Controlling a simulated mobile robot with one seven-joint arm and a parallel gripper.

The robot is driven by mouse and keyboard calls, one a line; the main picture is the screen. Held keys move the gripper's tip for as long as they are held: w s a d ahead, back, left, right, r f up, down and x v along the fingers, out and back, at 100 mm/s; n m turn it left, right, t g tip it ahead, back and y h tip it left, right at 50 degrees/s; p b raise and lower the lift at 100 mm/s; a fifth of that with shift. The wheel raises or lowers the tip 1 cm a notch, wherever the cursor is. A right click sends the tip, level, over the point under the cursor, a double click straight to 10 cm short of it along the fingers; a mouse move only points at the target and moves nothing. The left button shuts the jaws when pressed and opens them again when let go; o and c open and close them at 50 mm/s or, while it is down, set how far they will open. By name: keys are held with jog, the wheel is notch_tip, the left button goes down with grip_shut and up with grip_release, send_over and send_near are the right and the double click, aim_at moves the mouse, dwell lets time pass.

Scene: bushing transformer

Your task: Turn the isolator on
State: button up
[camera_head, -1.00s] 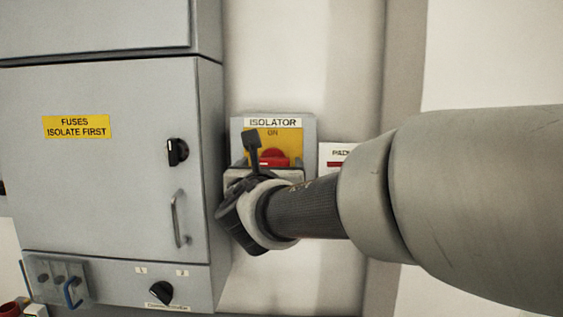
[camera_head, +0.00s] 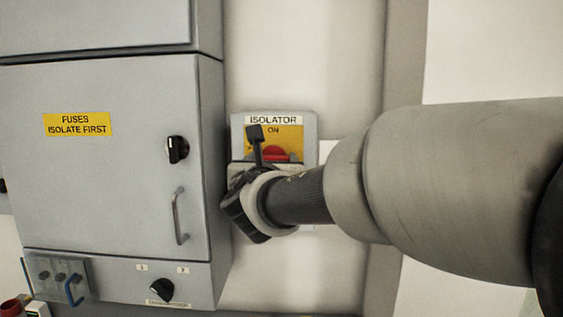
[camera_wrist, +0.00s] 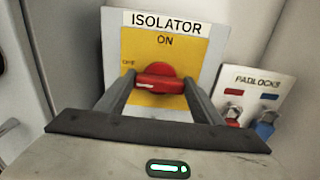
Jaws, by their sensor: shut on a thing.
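The isolator (camera_head: 306,128) is a grey box on the wall with a yellow plate reading ON at the top. Its red rotary knob (camera_wrist: 158,76) sits on the yellow plate, with its bar roughly level and a white mark toward the left end. A small label, apparently OFF, is left of the knob in the wrist view. My gripper (camera_wrist: 158,88) has one finger on each side of the bar and is shut on it. In the head view the knob (camera_head: 270,153) shows only partly, above my wrist, which hides the lower part of the isolator.
A grey cabinet (camera_head: 100,190) with a handle (camera_head: 179,217) and black switch (camera_head: 177,149) stands close to the left of my wrist. A padlocks panel (camera_wrist: 254,94) with red and blue padlocks is right of the isolator. Bare wall is above.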

jog(key=shift+f, duration=0.15)
jog(key=m+b, duration=0.6)
jog(key=b, duration=0.1)
jog(key=m+b, duration=0.5)
jog(key=b, duration=0.2)
jog(key=m+b, duration=0.6)
jog(key=b, duration=0.1)
jog(key=shift+d+f+m+b, duration=0.2)
jog(key=shift+d+m+b, duration=0.05)
jog(key=shift+m+b, duration=0.1)
jog(key=o, duration=1)
jog(key=shift+o, duration=0.2)
jog(key=shift+r, duration=0.1)
jog(key=shift+s, duration=0.15)
